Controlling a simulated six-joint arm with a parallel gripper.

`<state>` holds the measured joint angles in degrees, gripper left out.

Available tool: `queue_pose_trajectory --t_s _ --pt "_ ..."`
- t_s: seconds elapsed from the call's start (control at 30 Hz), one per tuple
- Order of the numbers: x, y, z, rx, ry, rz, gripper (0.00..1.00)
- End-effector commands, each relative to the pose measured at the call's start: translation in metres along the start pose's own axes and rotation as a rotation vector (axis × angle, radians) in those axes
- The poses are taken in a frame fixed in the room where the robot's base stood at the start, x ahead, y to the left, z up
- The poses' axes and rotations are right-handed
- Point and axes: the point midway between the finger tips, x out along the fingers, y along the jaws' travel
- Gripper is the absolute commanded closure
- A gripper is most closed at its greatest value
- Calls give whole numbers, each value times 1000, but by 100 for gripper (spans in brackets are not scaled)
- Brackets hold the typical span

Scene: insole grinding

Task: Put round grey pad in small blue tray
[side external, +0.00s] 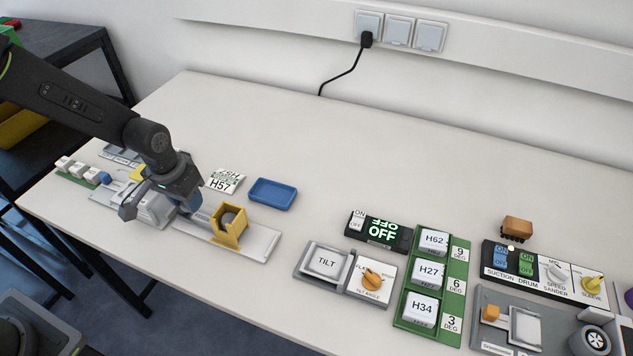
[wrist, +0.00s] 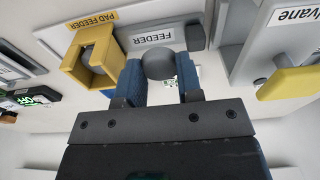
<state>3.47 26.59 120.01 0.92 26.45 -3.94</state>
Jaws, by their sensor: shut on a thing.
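The small blue tray (side external: 273,194) lies flat and empty on the table, right of my gripper. It does not show in the wrist view. In the wrist view, my gripper (wrist: 159,75) has its blue fingers closed on a round grey pad (wrist: 157,63). The grey feeder (wrist: 168,36) shows just behind the pad, and I cannot tell whether the pad touches it. In the side view, my gripper (side external: 189,205) is low over the feeder plate, left of the yellow pad feeder (side external: 231,229). The pad is hidden there.
A labelled H57 card (side external: 223,181) lies behind my gripper, left of the tray. White blocks on a green rack (side external: 77,172) stand at the left. A tilt unit (side external: 326,262) and a green rack (side external: 433,290) stand right. The table behind the tray is clear.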

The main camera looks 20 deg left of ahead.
Motion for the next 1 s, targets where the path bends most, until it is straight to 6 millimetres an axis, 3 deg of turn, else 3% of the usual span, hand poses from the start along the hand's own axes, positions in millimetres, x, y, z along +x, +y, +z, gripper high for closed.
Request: queue_pose_trajectory --t_s 0.17,0.4,0.6,0.8,1.0 --pt "0 9 -37 55 3 5 92" --pt "-3 32 -109 184 0 18 92" --pt "-8 52 -157 292 -1 32 92" --pt "-14 66 -183 364 0 43 92" --pt "-12 77 -192 395 -1 48 92"
